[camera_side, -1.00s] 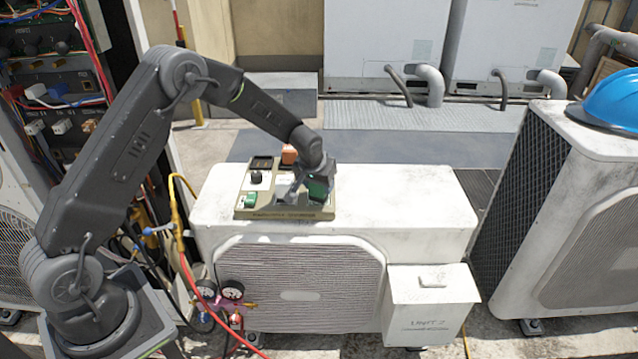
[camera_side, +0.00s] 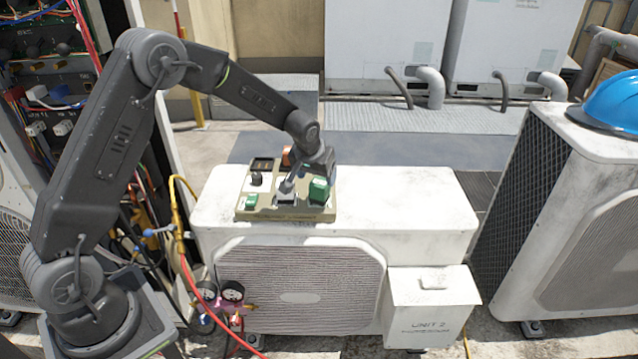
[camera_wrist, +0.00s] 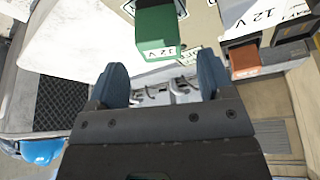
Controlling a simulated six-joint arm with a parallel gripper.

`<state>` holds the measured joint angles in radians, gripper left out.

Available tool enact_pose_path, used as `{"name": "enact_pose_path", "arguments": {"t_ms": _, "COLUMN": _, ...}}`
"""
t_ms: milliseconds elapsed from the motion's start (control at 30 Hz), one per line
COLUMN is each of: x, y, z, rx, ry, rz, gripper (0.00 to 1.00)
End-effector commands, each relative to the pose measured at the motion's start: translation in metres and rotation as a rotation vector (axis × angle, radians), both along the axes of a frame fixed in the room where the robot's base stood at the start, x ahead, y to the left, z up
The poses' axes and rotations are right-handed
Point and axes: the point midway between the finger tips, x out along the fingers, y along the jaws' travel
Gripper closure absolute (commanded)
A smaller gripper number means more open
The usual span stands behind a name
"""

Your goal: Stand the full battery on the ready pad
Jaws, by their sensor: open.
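A green battery (camera_side: 319,190) with a "12 V" label stands upright on the right part of the tan board (camera_side: 243,214) on the condenser. In the wrist view the green battery (camera_wrist: 157,28) is beyond my fingertips, apart from them, with printed white markings on the board beside it. Which marking is the ready pad, I cannot tell. My gripper (camera_side: 288,188) is open and empty, just left of the battery in the side view. Both blue fingers show in the wrist view (camera_wrist: 163,78), with nothing held between them.
An orange-brown block (camera_wrist: 243,60) sits in a dark slot of the board. A dark knob (camera_side: 256,178) and a small green part (camera_side: 251,201) are on its left. The condenser top (camera_side: 400,195) right of the board is clear. A blue hard hat (camera_side: 612,102) lies on another unit.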

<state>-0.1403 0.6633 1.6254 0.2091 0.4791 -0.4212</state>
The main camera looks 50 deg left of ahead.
Motion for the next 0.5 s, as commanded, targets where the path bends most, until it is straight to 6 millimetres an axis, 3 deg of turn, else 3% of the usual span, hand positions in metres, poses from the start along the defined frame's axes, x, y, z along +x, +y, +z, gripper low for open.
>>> {"name": "enact_pose_path", "arguments": {"t_ms": 200, "x": -0.016, "y": -0.007, "z": 0.041, "rx": 0.0, "ry": -0.002, "rz": -0.001, "gripper": 0.26}}
{"name": "enact_pose_path", "arguments": {"t_ms": 500, "x": -0.025, "y": -0.011, "z": 0.063, "rx": 0.0, "ry": 0.001, "rz": -0.001, "gripper": 0.26}}
